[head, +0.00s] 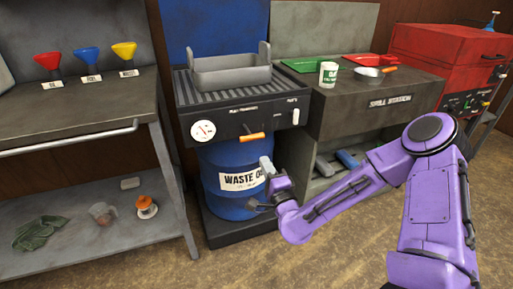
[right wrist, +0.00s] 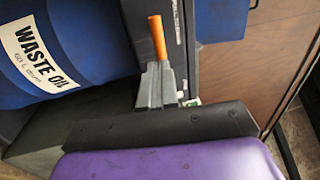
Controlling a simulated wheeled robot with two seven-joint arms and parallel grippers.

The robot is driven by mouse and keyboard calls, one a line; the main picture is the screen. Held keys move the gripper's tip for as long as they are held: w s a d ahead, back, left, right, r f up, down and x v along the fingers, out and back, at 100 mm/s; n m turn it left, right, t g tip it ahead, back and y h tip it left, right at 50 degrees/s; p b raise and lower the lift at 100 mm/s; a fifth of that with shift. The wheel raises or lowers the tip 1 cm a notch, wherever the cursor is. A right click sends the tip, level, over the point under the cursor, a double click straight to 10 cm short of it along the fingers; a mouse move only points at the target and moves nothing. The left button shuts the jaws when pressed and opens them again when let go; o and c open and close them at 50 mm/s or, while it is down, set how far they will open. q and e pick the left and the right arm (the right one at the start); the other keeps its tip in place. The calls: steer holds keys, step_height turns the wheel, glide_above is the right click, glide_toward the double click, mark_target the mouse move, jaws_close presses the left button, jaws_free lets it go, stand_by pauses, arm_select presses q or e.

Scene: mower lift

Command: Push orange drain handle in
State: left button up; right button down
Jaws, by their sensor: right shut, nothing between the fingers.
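The orange drain handle (head: 252,137) sticks out from the front panel of the drain station, above the blue waste oil drum. It also shows in the right wrist view (right wrist: 157,38), just beyond my fingertips. My right gripper (head: 267,165) is shut and empty, in front of the drum and a little below and right of the handle in the head view. In the right wrist view, the closed fingers (right wrist: 157,80) point toward the handle and overlap its lower end; whether they touch it I cannot tell. My left gripper is in neither view.
The blue waste oil drum (head: 217,168) stands under the drain station (head: 245,120), which has a gauge and carries a grey pan (head: 230,74). A shelf bench (head: 75,115) with funnels is at left. The spill station (head: 385,105) is at right.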

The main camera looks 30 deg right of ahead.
glide_toward(251, 134)
steer(key=x, duration=0.4)
steer(key=shift+w+d+f, duration=0.1)
steer(key=shift+w, duration=0.25)
steer(key=w+b, duration=0.1)
steer(key=w, duration=0.1)
steer(key=w+d+b, duration=0.1)
steer(key=w, duration=0.1)
steer(key=shift+w+f, duration=0.15)
steer(key=shift+w, duration=0.15)
steer(key=shift+w+d+r, duration=0.15)
steer(key=shift+r, duration=0.3)
